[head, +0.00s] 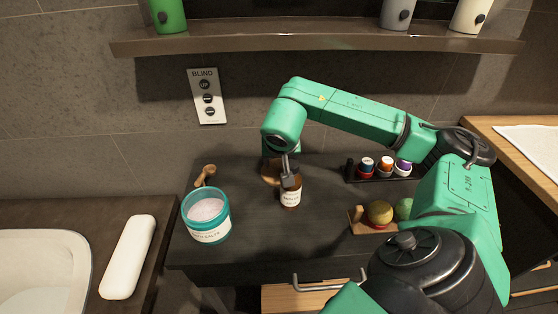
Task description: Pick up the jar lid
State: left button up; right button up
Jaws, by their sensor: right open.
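A round wooden disc (269,173), which looks like the jar lid, lies on the dark vanity top and is partly hidden behind my right gripper. The teal jar (209,234) of white bath salts stands without a lid at the left of the top. My right gripper (288,172) reaches in from the right and points down, open, in front of the disc. It overlaps the top of a small brown bottle (291,197) in the picture; I cannot tell whether they touch. My left gripper is out of view.
A small wooden scoop (205,176) lies behind the jar. A black rack (354,176) of small bottles stands at the back right. A wooden tray (358,227) with round balls is partly hidden by my arm. A shelf (230,43) runs above.

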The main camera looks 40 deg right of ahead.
grip_shut()
